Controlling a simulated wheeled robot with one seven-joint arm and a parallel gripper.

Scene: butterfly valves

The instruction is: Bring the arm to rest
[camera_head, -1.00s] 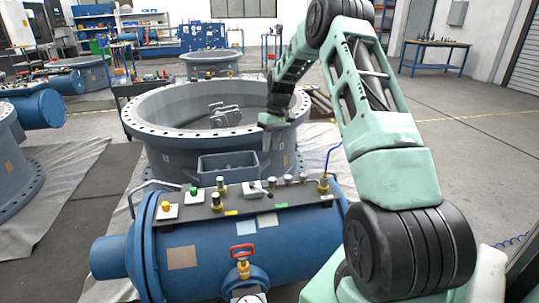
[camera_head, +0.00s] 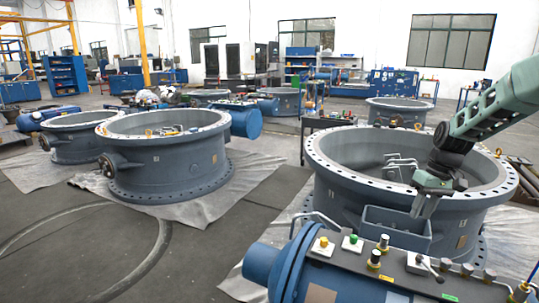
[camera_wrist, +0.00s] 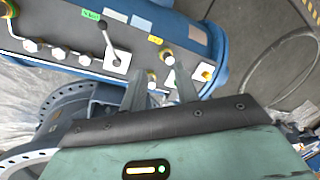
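My arm reaches in from the right edge of the head view. My gripper (camera_head: 424,212) points down in front of the near large grey valve ring (camera_head: 335,182), close to a small grey open box (camera_head: 372,222). In the wrist view my gripper (camera_wrist: 160,84) shows two fingers apart with nothing between them. Below it in that view's line of sight lies the blue cylinder tank with its control panel (camera_wrist: 72,40). Whether the fingertips are inside or in front of the box is hard to tell.
The blue tank (camera_head: 345,285) with buttons, knobs and a lever stands at the front, close below my gripper. Another large valve ring (camera_head: 165,165) stands on sheeting at the left. The grey floor (camera_head: 100,250) at the front left is clear.

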